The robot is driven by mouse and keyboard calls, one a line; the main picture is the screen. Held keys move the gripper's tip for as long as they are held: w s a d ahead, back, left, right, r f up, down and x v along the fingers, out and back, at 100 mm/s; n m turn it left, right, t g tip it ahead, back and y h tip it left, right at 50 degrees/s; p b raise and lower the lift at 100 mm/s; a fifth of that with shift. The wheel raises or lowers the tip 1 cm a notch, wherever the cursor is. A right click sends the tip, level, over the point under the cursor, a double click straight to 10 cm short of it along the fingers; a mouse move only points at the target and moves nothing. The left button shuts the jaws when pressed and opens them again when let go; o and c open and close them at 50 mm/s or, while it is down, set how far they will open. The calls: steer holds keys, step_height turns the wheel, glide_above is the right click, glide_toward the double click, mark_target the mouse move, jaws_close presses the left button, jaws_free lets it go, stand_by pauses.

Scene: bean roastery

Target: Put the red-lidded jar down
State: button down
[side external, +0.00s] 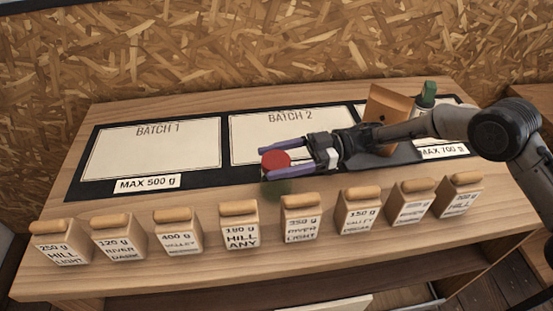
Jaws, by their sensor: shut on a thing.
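The red-lidded jar (276,160) is seen from above, so its round red lid shows most and its body is largely hidden. My gripper (274,159) is shut on it, with one purple finger on the far side and one on the near side. The jar is at the lower left of the BATCH 2 panel (259,129), near the dark front border of the board. A dark greenish shadow lies below it. I cannot tell whether the jar's base touches the surface.
Several labelled wooden-topped blocks (240,225) stand in a row along the table's front. The BATCH 1 panel (153,147) is empty. A brown bag (387,105) and a green-capped container (427,96) stand at right, behind my arm. The table (85,195) is bare between board and blocks.

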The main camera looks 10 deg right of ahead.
steer(key=shift+f, duration=0.15)
jaws_free()
steer(key=shift+r, duration=0.2)
steer(key=d, duration=0.3)
steer(key=shift+w+r, duration=0.25)
steer(key=shift+r, duration=0.15)
step_height(320, 180, up, 6)
steer(key=shift+r, duration=0.1)
